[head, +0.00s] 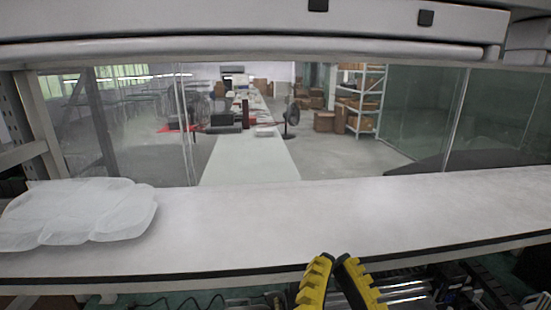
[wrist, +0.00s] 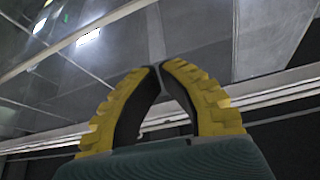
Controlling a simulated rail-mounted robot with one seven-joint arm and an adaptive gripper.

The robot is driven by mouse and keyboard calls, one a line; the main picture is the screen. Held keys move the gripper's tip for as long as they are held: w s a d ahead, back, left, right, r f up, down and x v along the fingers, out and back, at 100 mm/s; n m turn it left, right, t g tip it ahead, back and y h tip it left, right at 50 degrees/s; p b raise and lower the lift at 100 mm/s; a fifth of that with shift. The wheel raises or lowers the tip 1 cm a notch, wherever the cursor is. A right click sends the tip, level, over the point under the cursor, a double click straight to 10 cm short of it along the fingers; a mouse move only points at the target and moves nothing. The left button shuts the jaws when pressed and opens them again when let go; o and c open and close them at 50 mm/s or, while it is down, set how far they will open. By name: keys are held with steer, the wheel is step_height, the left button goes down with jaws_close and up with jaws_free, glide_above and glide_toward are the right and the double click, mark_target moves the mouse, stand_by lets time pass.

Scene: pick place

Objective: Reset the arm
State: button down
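My gripper (head: 336,258) has yellow ridged fingers and shows at the bottom of the head view, in front of the near edge of the white table (head: 300,215). In the wrist view my gripper (wrist: 160,67) has its fingertips together, with nothing held between them. The wrist view looks up past the fingers at the ceiling and grey panels. No table object shows there.
A clear, pale plastic package (head: 78,212) lies at the left end of the table. The table's middle and right are bare. A shelf or beam (head: 250,50) spans the top. Glass panels (head: 420,110), fans and boxes stand beyond the table.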

step_height(320, 180, up, 13)
steer(key=s+n+h+p, duration=0.1)
steer(key=s+p, duration=0.1)
steer(key=p, duration=1.1)
steer(key=shift+d+f+g+p, duration=0.15)
steer(key=shift+d+g+p, duration=0.2)
steer(key=shift+d+g, duration=0.05)
